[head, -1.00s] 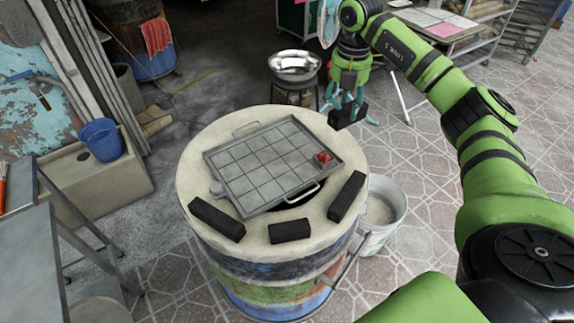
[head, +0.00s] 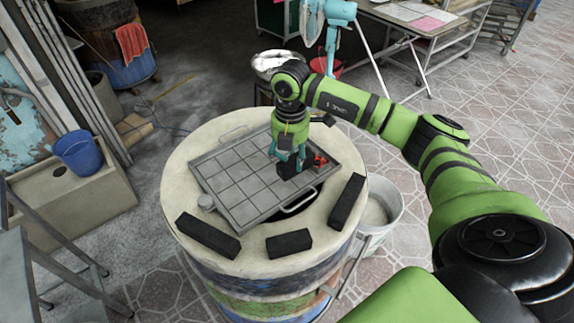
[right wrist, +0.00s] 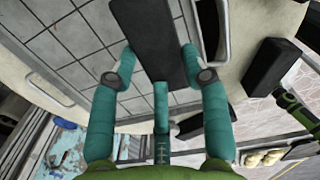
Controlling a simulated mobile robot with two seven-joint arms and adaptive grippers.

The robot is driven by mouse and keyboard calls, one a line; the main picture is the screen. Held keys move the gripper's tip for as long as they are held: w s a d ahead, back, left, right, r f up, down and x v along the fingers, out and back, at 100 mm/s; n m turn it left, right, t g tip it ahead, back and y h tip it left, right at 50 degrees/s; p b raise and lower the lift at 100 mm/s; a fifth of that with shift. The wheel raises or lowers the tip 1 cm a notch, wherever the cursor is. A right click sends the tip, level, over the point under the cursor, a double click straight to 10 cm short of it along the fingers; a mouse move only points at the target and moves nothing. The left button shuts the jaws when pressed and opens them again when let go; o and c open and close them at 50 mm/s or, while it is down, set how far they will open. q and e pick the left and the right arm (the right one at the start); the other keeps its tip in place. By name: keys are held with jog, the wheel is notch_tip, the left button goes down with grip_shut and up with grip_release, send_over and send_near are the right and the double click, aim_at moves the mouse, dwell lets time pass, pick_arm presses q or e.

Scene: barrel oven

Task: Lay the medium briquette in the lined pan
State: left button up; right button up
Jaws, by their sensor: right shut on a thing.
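My right gripper (head: 288,158) is over the right part of the flat grey pan (head: 232,212), which is lined in squares and has wire handles. It is shut on a black briquette (head: 290,170), gripped between teal fingers. In the right wrist view the held briquette (right wrist: 150,35) sticks out past the fingertips (right wrist: 156,72), with the pan's squares (right wrist: 75,45) behind it. I cannot tell whether it touches the pan. The pan lies on the pale barrel top. My left gripper is not in view.
Black briquettes lie on the barrel rim (head: 175,180): a long one (head: 207,236) at left, a short one (head: 289,243) in front, a long one (head: 347,202) at right. A small red thing (head: 319,160) and grey knob (head: 206,202) are at the pan. A bucket (head: 378,215) stands at right.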

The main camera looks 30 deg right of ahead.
jog(key=shift+a+f, duration=0.2)
jog(key=shift+a, duration=0.2)
jog(key=shift+a+f, duration=0.1)
jog(key=shift+f, duration=0.2)
notch_tip(320, 180, down, 3)
jog(key=shift+f+p, duration=0.1)
jog(key=shift+p, duration=0.65)
jog(key=shift+f, duration=0.25)
jog(key=o, duration=1.3)
jog(key=shift+f, duration=0.1)
jog(key=shift+c, duration=0.2)
notch_tip(320, 180, up, 12)
jog(key=b, duration=0.3)
